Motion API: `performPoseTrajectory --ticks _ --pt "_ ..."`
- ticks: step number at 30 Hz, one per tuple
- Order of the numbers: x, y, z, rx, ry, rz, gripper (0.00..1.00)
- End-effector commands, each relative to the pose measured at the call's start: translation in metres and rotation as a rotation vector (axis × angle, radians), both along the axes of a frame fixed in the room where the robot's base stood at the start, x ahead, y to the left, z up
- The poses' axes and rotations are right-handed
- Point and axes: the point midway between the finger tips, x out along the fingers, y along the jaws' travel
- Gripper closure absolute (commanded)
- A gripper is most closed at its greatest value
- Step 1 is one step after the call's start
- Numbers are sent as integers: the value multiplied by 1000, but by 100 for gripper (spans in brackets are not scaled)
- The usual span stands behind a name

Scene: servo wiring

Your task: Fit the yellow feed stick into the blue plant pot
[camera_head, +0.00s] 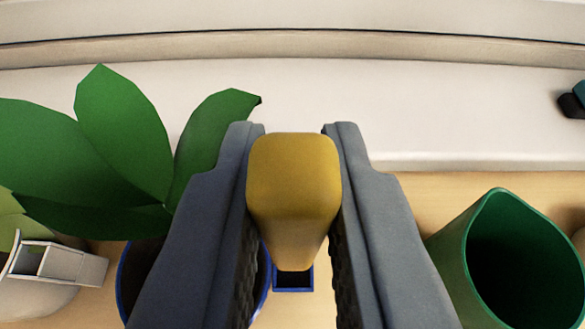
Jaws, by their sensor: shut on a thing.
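My gripper (290,215) is shut on the yellow feed stick (292,190), which sits between its two grey fingers. The stick narrows toward its far end, which points down at a small blue square socket (293,286). The stick's tip overlaps the socket in view; I cannot tell whether it is inside or above it. The blue plant pot (124,290) is at the lower left, partly hidden by the left finger, with the socket at its right side. Large green leaves (125,140) rise from the pot.
A green pot (468,262) with a dark, empty-looking inside stands at the right. A white pot with a square socket (50,265) is at the lower left. A dark object (572,103) lies at the right edge. A pale ledge (450,115) runs behind the wooden surface (430,195).

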Motion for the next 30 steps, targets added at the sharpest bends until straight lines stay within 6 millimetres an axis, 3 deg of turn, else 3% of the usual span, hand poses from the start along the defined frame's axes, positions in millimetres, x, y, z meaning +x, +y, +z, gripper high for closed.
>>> performPoseTrajectory --ticks 21,30 --pt "0 0 -50 0 2 0 100" --pt "0 0 -57 0 1 0 100"
